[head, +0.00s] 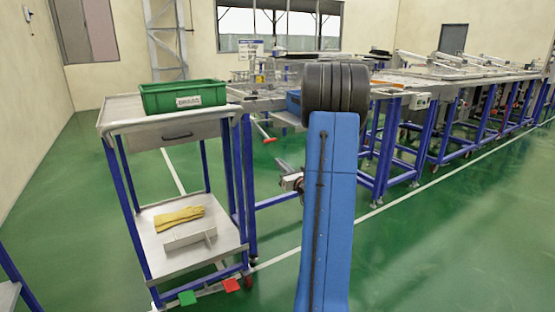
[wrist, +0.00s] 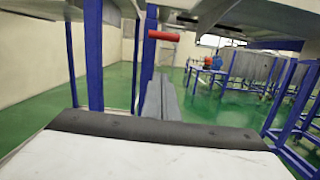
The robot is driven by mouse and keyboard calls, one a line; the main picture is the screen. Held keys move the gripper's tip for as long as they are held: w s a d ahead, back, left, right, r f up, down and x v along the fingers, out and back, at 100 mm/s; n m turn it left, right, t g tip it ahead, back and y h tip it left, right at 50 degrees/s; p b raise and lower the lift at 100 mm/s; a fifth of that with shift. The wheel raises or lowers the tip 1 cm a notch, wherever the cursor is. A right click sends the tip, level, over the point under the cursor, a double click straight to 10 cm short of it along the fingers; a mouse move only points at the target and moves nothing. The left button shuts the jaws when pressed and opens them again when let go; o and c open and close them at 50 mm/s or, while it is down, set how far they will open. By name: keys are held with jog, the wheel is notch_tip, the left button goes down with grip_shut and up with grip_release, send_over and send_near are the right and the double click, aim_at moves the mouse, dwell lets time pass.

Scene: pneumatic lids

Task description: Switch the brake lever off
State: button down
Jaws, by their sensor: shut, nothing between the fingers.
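A red-handled lever (wrist: 163,36) hangs under a table edge in the wrist view, upper middle. What looks like the same red handle (head: 268,139) shows in the head view, low at the near end of the workbench. My gripper (wrist: 161,80) is shut and empty in the wrist view, its grey fingers pointing forward, below the red handle and apart from it. In the head view my gripper (head: 284,168) juts out left of my blue arm, partly hidden. A green pedal (head: 187,298) and a red pedal (head: 231,285) sit low on the cart.
A cart (head: 115,113) with blue legs stands at left, holding a green bin (head: 160,98) on top and yellow gloves (head: 180,219) below. A long workbench (head: 395,91) runs right. Blue posts (wrist: 93,55) stand left of my fingers. Green floor is open at right.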

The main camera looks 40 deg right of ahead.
jog(key=w+d+r, duration=0.1)
jog(key=w+r, duration=0.3)
jog(key=w, duration=0.2)
jog(key=shift+w+d+r, duration=0.35)
jog(key=shift+r, duration=0.05)
dwell(0.4)
